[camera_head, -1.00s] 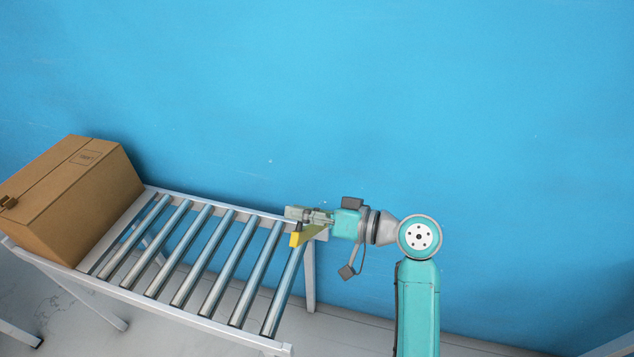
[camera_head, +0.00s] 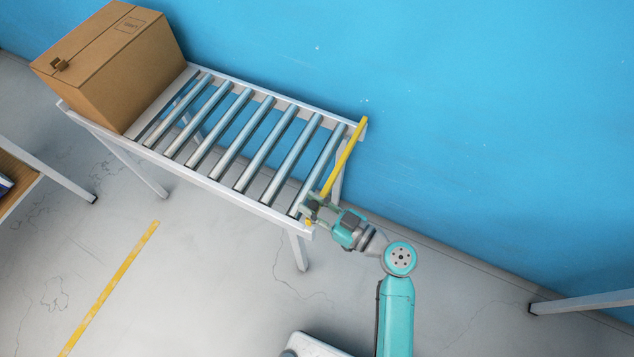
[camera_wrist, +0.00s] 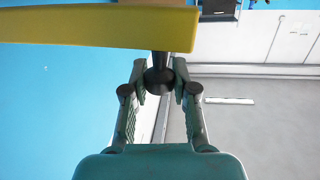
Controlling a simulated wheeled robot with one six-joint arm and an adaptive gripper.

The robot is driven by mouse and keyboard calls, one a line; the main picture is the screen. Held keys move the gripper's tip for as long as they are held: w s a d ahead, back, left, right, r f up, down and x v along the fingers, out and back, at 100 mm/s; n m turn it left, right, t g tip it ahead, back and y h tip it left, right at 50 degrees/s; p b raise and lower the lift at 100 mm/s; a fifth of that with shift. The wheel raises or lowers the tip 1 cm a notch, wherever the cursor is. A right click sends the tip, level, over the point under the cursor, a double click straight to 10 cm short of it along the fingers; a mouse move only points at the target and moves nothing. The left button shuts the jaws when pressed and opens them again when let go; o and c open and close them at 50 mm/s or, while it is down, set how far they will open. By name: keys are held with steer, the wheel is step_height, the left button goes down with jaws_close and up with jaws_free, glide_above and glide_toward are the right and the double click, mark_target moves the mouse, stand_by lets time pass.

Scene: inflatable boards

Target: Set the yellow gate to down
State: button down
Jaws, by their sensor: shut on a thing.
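The yellow gate (camera_head: 345,157) is a long bar at the right end of the roller conveyor (camera_head: 180,178). It lies across that end, from the far corner by the wall to the near corner. In the wrist view the yellow bar (camera_wrist: 95,27) crosses the top of the picture, with a dark round knob (camera_wrist: 159,80) on a short stem by its end. My gripper (camera_head: 312,205) is at the near corner of the conveyor. In the wrist view its fingers (camera_wrist: 160,88) are closed on the knob from both sides. The gate's near end is partly hidden by my gripper.
A closed cardboard box (camera_head: 115,60) stands at the left end of the conveyor; the rollers between it and the gate are bare. A blue wall (camera_head: 480,120) runs behind. A table edge (camera_head: 22,190) is at far left. Grey floor in front is mostly clear.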

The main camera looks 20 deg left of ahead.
steer(key=shift+n, duration=0.7)
steer(key=shift+s+f, duration=0.2)
steer(key=shift+f, duration=1)
steer(key=shift+s+f, duration=0.2)
steer(key=shift+f, duration=1)
steer(key=shift+f, duration=0.1)
steer(key=c, duration=1)
jaws_free()
steer(key=shift+o, duration=0.5)
steer(key=v, duration=1.2)
steer(key=shift+f, duration=0.1)
